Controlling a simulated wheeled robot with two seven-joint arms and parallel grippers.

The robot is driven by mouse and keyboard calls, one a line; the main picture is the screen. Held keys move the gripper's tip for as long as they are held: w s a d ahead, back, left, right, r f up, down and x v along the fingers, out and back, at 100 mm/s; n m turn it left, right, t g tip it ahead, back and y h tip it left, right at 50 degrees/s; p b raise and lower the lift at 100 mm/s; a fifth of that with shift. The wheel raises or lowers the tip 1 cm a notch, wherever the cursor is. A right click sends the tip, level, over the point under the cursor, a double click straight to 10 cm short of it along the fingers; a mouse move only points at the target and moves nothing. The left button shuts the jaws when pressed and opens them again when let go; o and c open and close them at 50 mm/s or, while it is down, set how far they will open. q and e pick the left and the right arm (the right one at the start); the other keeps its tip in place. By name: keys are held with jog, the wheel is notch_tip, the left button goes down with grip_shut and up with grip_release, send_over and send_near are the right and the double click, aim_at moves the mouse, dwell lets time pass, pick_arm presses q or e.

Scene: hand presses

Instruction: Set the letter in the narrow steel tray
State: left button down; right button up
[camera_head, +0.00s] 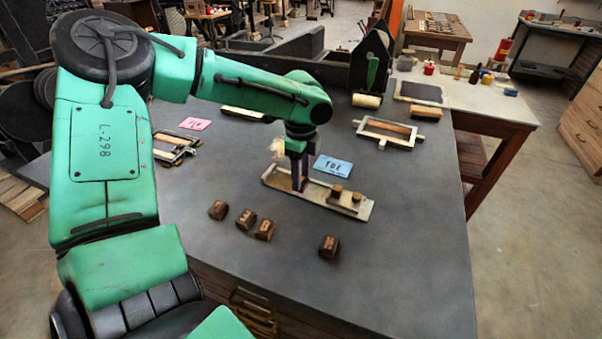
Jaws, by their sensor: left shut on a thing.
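My right gripper is not in view.
A blue card (333,166) lies just behind the tray. A metal frame (389,133), a pale roller (366,101) and a black press (371,62) are at the back right. A pink card (195,123) lies at left. The table's front right is clear.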

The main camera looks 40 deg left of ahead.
pick_arm(q)
jog(key=shift+c, duration=2)
grip_release()
jog(key=shift+o, duration=0.2)
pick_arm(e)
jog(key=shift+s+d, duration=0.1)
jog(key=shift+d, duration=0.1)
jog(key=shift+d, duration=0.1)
pick_arm(q)
notch_tip(320, 180, up, 12)
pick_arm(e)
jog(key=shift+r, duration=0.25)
pick_arm(q)
jog(key=shift+r, duration=0.1)
